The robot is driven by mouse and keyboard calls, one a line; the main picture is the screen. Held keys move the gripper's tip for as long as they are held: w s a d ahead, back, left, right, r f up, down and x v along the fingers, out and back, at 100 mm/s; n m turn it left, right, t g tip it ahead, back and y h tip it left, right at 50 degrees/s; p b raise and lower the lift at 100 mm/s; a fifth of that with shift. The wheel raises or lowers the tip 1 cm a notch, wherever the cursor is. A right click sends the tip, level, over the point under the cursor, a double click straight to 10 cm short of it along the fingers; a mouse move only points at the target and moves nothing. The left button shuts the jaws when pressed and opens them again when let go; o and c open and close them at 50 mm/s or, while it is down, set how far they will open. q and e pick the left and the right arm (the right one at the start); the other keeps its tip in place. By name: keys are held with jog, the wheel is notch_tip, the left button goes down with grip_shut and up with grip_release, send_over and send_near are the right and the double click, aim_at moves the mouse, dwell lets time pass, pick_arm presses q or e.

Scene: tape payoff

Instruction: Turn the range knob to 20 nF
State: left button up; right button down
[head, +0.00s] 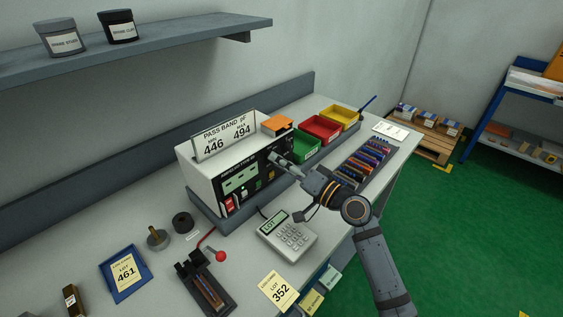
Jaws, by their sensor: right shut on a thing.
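The white instrument box (203,163) with a dark front panel stands on the bench. Its panel carries a greenish display (240,180) and a red switch (229,203). My right gripper (275,157) reaches in from the right to the upper right part of the panel. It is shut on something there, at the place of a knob. The knob itself and its scale marks are hidden behind the fingers, so its setting cannot be read. My left gripper is not in view.
A pass band sign (225,134) sits on the box. Green, red (320,128) and yellow bins (340,117) stand to the right. A blue lot tray (125,273) and a red-knobbed lever fixture (207,283) are left.

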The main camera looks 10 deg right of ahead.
jog(key=shift+m, duration=0.3)
jog(key=c, duration=1)
grip_release()
jog(key=shift+c, duration=0.2)
jog(key=v, duration=0.7)
jog(key=shift+d, duration=0.15)
jog(key=shift+s, duration=0.15)
